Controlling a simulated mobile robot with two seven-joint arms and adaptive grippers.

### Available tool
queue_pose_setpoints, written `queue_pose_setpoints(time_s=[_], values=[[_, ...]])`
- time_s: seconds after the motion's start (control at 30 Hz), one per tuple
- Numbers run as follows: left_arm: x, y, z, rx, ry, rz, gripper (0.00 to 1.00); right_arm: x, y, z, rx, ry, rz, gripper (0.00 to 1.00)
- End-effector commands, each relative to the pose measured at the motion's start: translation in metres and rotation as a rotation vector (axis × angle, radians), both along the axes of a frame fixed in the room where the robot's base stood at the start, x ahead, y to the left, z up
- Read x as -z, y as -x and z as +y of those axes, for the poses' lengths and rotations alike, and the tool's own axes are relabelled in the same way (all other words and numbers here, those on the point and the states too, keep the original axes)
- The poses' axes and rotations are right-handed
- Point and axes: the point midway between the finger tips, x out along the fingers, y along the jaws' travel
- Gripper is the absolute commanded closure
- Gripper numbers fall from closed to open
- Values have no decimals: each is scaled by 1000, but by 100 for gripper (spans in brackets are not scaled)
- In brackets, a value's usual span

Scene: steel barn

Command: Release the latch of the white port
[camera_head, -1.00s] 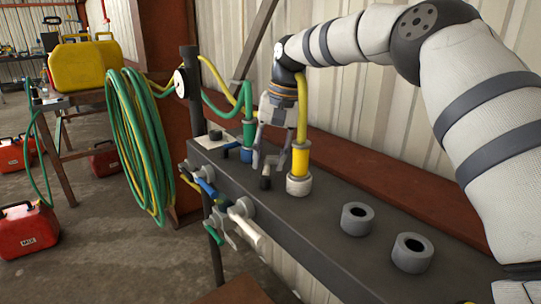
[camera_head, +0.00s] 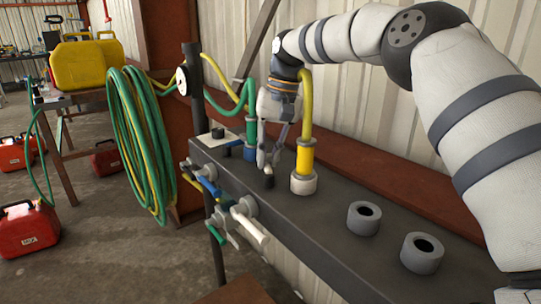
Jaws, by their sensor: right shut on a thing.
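The white port (camera_head: 303,184) is a whitish collar on the dark bench top, with a yellow connector (camera_head: 305,158) and yellow hose standing upright in it. A small dark-tipped peg (camera_head: 268,181) stands just left of it. My right gripper (camera_head: 268,162) comes down from above, with its fingers together on this peg, beside the white port. The fingers cover the peg's upper part; I cannot tell whether it is the latch. A white lever (camera_head: 251,230) sticks out from the bench's front face. My left gripper is not in view.
A blue port (camera_head: 250,152) with a green connector is left of the gripper. A blue lever (camera_head: 207,187) is on the front face. Two empty grey rings (camera_head: 364,218), (camera_head: 422,253) stand to the right. Coiled hoses (camera_head: 137,145) hang at left.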

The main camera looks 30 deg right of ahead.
Motion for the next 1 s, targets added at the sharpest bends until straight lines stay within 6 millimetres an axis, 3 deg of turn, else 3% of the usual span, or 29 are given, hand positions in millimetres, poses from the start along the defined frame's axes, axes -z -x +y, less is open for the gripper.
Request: queue_pose_setpoints(time_s=[0.5,1.0], values=[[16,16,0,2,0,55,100,1,-7,17,-387,1,-1,100],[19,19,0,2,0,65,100,-1,-7,24,-523,1,-4,100]])
